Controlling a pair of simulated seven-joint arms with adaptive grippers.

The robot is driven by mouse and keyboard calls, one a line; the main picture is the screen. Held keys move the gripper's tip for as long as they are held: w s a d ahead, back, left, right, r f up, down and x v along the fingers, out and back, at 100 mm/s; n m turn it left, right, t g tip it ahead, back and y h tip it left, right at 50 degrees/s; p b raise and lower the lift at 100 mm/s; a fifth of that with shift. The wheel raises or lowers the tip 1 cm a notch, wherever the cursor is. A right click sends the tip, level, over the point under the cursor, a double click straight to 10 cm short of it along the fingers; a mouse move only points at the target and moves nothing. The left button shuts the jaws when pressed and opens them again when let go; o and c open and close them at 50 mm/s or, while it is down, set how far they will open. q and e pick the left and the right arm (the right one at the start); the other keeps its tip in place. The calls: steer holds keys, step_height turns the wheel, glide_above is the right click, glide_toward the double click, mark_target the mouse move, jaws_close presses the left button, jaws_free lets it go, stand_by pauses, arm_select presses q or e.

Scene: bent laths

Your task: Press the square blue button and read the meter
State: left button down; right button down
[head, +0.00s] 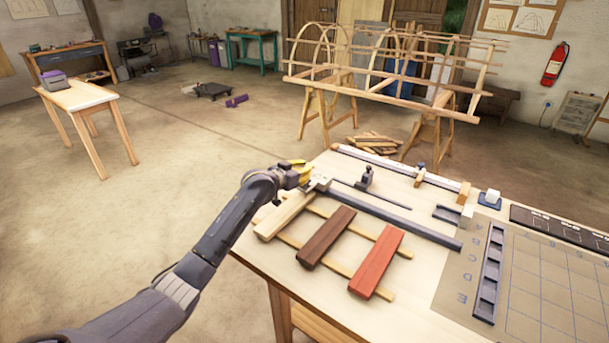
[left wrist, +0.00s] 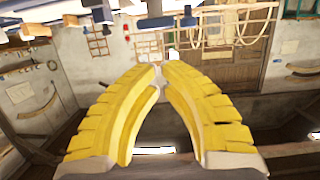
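My left gripper (head: 300,166), with yellow fingers, is at the table's far left edge in the head view, by the far end of a pale wood piece (head: 284,215). In the left wrist view its ribbed fingers (left wrist: 160,70) lean together with tips meeting or nearly so, and nothing shows held between them. A small whitish-grey block-like thing (head: 319,184) sits just right of the gripper; I cannot tell if it is the meter. A blue-based thing with a white cube on it (head: 490,198) stands at the right. No square blue button or meter reading can be made out. My right gripper is not in view.
Brown (head: 326,236) and red (head: 377,262) wood pieces lie across two thin strips. A small dark upright tool (head: 365,178) stands behind a long grey bar (head: 385,215). The table's front middle is bare.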

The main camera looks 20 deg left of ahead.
arm_select(q)
steer(key=shift+f, duration=1.2)
steer(key=shift+f, duration=0.95)
steer(key=shift+s+f, duration=0.1)
steer(key=shift+f, duration=0.15)
steer(key=shift+r, duration=0.1)
step_height(320, 180, up, 5)
steer(key=shift+f, duration=0.2)
steer(key=v, duration=1)
